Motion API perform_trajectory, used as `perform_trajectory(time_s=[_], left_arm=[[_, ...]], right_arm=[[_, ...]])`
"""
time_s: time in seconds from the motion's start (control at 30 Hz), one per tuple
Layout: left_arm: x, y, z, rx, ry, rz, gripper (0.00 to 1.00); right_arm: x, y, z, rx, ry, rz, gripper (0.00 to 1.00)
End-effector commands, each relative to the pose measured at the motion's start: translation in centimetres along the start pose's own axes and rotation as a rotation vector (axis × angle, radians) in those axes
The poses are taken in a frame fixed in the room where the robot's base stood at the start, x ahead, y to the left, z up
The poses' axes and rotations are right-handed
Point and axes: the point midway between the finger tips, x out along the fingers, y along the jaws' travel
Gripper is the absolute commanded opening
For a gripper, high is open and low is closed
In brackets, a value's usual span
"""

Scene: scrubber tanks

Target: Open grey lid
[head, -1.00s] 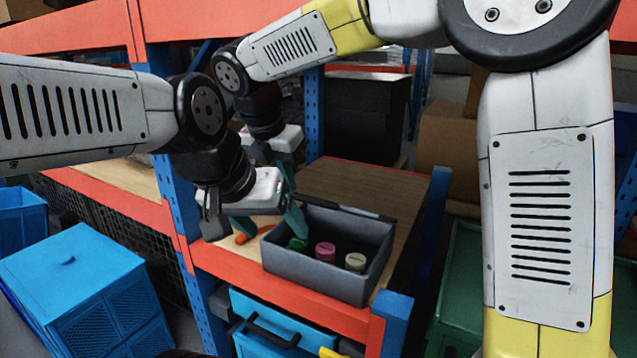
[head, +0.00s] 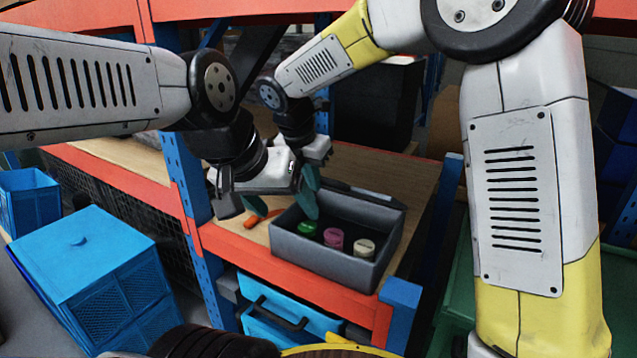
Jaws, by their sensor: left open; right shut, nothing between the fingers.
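A grey open-topped box (head: 325,262) sits on the wooden shelf near its front edge. Inside are a green cap (head: 307,229), a pink cap (head: 333,238) and a pale beige-grey cap (head: 364,248). A separate grey lid cannot be made out for certain; a grey strip (head: 362,191) runs along the box's back edge.
The orange-red shelf rail (head: 235,248) and blue posts (head: 400,300) frame the shelf. A blue case (head: 285,318) is below, and a blue crate (head: 90,265) stands at lower left. The wood behind the box is clear.

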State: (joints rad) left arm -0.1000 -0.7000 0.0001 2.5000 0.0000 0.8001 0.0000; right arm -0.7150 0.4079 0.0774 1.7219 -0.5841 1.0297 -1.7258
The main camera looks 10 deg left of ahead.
Motion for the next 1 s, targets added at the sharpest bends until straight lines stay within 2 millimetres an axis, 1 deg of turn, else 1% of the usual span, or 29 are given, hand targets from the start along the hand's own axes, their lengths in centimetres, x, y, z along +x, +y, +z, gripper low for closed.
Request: perform_trajectory(time_s=[0.03,0.1,0.47,0.73,0.83,1.0], left_arm=[[0.0,0.0,0.0,0.000,0.000,0.000,0.74],[0.0,0.0,0.0,0.000,0.000,0.000,0.74],[0.0,0.0,0.0,0.000,0.000,0.000,0.74],[0.0,0.0,0.0,0.000,0.000,0.000,0.74],[0.0,0.0,0.0,0.000,0.000,0.000,0.74],[0.0,0.0,0.0,0.000,0.000,0.000,0.74]], right_arm=[[0.0,-0.1,0.5,0.002,-0.002,-0.001,0.00],[-0.1,-0.1,0.8,0.002,-0.003,-0.002,0.00],[-0.2,-0.1,1.1,0.002,-0.003,-0.002,0.00],[-2.1,-0.1,4.6,0.005,-0.004,-0.002,0.00],[-2.5,-0.1,5.0,0.002,-0.003,-0.001,0.00],[-2.5,-0.1,5.0,0.001,-0.003,-0.002,0.00]])
